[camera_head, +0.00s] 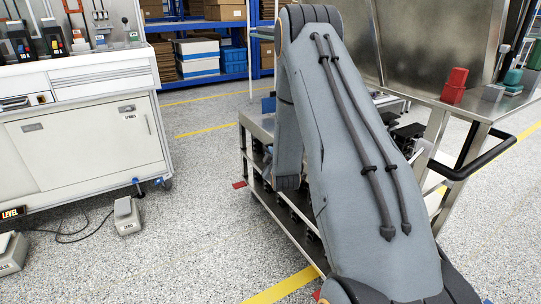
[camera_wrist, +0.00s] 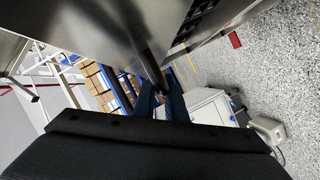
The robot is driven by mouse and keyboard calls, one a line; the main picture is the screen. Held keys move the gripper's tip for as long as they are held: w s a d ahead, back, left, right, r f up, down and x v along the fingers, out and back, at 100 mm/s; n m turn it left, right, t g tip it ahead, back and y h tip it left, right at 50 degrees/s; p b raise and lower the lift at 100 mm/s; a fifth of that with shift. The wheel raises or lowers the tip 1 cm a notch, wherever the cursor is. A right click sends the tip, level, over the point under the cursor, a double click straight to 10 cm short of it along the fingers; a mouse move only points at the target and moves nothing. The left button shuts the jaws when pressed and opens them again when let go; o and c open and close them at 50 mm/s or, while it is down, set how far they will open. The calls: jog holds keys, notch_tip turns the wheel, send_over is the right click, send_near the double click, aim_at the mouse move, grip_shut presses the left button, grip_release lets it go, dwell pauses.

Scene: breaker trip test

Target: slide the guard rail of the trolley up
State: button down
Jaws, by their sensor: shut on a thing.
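The metal trolley (camera_head: 262,196) stands behind my arm in the head view, and my arm hides much of it. In the wrist view, a large metal surface (camera_wrist: 85,22) fills the upper left. A dark narrow bar (camera_wrist: 152,68), which looks like the guard rail, runs down from it to my gripper (camera_wrist: 161,104). The two blue fingers are shut on this bar, one on each side. The far end of the rail is out of sight. My gripper is not clearly visible in the head view.
A white cabinet bench (camera_head: 85,135) stands at the left, with pedals (camera_head: 127,216) on the floor beside it. A steel table with a black handle (camera_head: 490,155) and a red block (camera_head: 453,86) stands at the right. Blue shelving (camera_head: 232,55) is behind. Speckled floor lies open between.

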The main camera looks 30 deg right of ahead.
jog(key=shift+r, duration=0.25)
jog(key=c, duration=1.8)
grip_release()
jog(key=p+v, duration=0.1)
jog(key=v, duration=0.6)
jog(key=shift+s+a, duration=0.1)
jog(key=shift+s, duration=0.3)
